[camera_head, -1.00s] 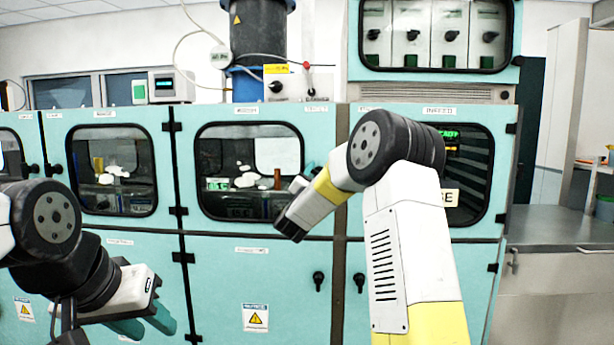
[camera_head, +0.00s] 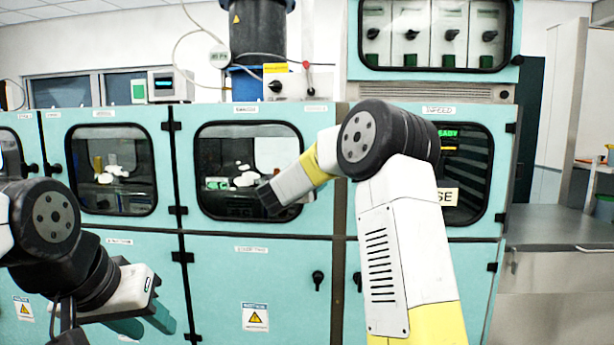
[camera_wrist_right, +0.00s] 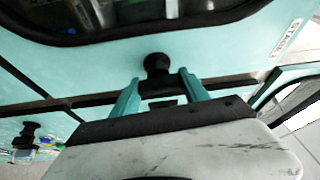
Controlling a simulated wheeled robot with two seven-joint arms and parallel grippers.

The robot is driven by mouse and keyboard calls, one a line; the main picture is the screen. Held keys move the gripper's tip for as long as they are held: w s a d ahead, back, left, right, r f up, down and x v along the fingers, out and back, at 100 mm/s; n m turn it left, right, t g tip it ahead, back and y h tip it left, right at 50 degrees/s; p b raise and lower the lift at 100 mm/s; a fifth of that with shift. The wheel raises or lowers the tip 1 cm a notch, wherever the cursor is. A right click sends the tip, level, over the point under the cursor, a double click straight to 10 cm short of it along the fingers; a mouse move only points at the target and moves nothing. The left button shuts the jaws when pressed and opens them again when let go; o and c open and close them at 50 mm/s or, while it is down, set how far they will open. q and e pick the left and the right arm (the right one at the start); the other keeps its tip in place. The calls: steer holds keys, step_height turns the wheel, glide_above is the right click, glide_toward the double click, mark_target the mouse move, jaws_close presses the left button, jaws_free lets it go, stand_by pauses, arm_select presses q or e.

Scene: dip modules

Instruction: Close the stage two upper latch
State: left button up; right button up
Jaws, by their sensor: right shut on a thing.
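A black latch knob (camera_wrist_right: 157,65) sits on a teal cabinet door below its dark window frame in the right wrist view. My right gripper (camera_wrist_right: 160,88) has its teal fingers on either side of this knob and is shut on it. In the head view my right arm crosses in front of the middle and right doors, and hides this gripper and the knob.
Teal cabinets with windowed upper doors (camera_head: 245,170) fill the front. Lower doors carry black knobs (camera_head: 318,280). Another black knob (camera_wrist_right: 30,130) shows at lower left in the wrist view. A grey counter (camera_head: 555,233) stands at the right.

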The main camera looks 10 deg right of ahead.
steer(key=shift+m, duration=0.5)
steer(key=o, duration=1.4)
steer(key=v, duration=0.7)
steer(key=shift+s+a+r, duration=0.1)
steer(key=shift+s+a, duration=0.2)
